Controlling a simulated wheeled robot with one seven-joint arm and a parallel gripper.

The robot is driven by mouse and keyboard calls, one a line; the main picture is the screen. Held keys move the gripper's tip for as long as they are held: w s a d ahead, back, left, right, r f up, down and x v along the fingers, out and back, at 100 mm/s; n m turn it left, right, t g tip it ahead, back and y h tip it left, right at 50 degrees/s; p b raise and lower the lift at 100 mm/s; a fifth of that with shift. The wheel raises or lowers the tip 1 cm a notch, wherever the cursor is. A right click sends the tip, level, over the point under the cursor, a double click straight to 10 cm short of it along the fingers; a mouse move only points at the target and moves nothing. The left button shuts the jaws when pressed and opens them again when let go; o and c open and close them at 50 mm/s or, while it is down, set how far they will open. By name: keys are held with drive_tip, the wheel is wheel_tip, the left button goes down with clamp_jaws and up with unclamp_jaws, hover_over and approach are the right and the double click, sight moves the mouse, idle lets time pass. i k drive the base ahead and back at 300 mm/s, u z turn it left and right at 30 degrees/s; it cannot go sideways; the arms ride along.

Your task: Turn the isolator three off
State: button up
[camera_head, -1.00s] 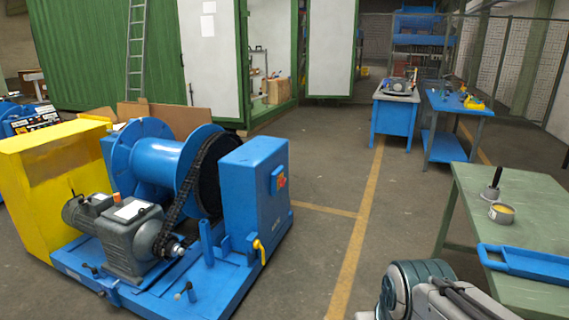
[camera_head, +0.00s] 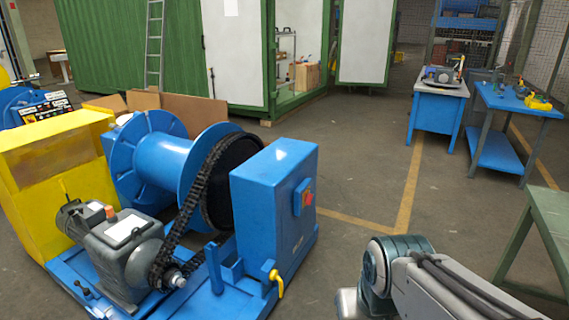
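My arm shows at the lower right, in front of and to the right of the cabinet. My gripper is out of the picture.
The blue drum (camera_head: 165,165), chain (camera_head: 190,205) and grey motor (camera_head: 120,245) are left of the cabinet. A yellow lever (camera_head: 277,282) sticks out low at its front. A green table (camera_head: 552,225) stands at right. Floor right of the cabinet is clear.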

sight(308, 198)
drive_tip(key=z, duration=0.35)
drive_tip(key=i, duration=2.1)
